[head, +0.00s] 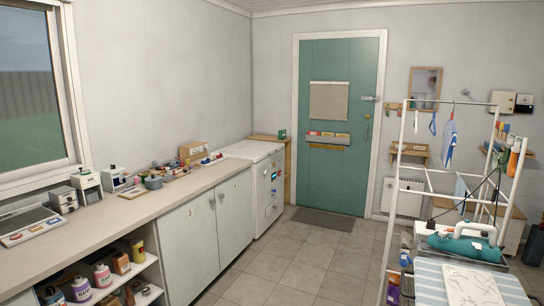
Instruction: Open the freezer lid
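A white chest-like appliance (264,212), which looks like the freezer, stands at the far end of the counter by the back wall. Its flat white lid (250,150) on top looks closed. Small dark details and coloured stickers show on its front. It is several steps away from me. Neither of my grippers shows in the head view.
A long counter (115,219) with cabinets and open shelves runs along the left wall, with jars and boxes on it. A drying rack (393,215) and an ironing board (430,281) with an iron stand at right. The tiled floor (290,262) between is clear up to the mat (323,219) by the green door (341,180).

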